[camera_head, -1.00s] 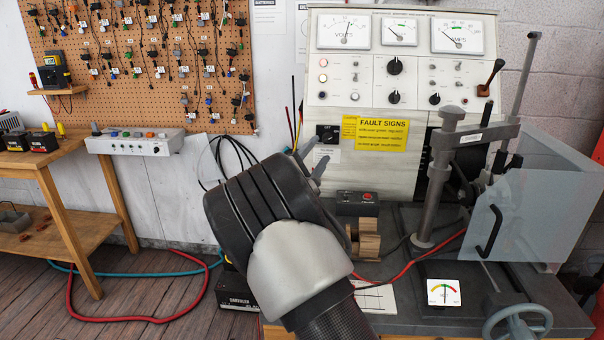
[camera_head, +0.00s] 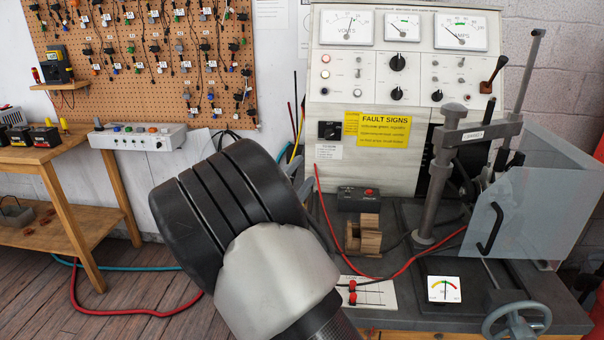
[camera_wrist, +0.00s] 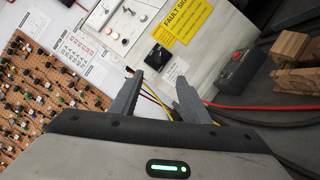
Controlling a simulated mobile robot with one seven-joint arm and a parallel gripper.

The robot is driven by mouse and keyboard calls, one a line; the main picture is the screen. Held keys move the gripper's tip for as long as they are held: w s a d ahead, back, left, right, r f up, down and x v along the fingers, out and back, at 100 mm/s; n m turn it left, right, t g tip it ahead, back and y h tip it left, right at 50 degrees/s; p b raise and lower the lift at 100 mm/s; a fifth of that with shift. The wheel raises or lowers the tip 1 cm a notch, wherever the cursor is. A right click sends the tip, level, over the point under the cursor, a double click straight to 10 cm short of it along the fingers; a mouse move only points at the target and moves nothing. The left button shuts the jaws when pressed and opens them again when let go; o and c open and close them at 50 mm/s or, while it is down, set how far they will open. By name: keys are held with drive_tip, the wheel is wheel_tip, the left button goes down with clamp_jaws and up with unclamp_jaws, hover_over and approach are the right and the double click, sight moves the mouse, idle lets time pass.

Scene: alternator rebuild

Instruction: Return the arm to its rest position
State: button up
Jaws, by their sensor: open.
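My arm rises from the bottom middle of the head view, its black and grey wrist large in front of the bench. In the wrist view my gripper (camera_wrist: 158,98) shows two grey fingers standing apart with nothing between them. Beyond the fingers are the test panel (camera_wrist: 212,52), its yellow fault signs label (camera_wrist: 187,18) and some thin coloured wires. In the head view most of the gripper is hidden behind my own wrist; only a bit of grey finger shows at its right edge.
The test bench (camera_head: 408,212) carries a wooden block (camera_head: 364,236), a red-button box (camera_head: 358,198), a white card with red clips (camera_head: 366,292), a small gauge (camera_head: 444,289), a clamp post (camera_head: 436,185) and a clear guard (camera_head: 540,210). A wooden table (camera_head: 62,152) stands left. Hoses lie on the floor.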

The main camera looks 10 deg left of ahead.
drive_tip(key=s+d+r+m+g+h, duration=0.15)
drive_tip(key=s+d+m+g, duration=0.3)
drive_tip(key=d, duration=0.65)
drive_tip(key=s+d+r+m+g+h, duration=0.1)
drive_tip(key=s+d+m+g+h, duration=0.3)
drive_tip(key=d, duration=0.6)
drive_tip(key=s+d+f+m+g+y, duration=0.1)
drive_tip(key=s+d+m+g+y, duration=0.3)
drive_tip(key=s+d+m+g, duration=0.65)
drive_tip(key=s+a+r+t+y, duration=0.1)
drive_tip(key=s+a+t+y, duration=0.3)
drive_tip(key=s, duration=0.5)
drive_tip(key=s+a+t+y, duration=0.2)
drive_tip(key=s+a+y, duration=0.3)
drive_tip(key=s, duration=0.4)
wheel_tip(320, 180, up, 20)
drive_tip(key=p, duration=1.9)
drive_tip(key=shift+f, duration=0.2)
drive_tip(key=shift+w+h, duration=0.1)
drive_tip(key=shift+h, duration=0.15)
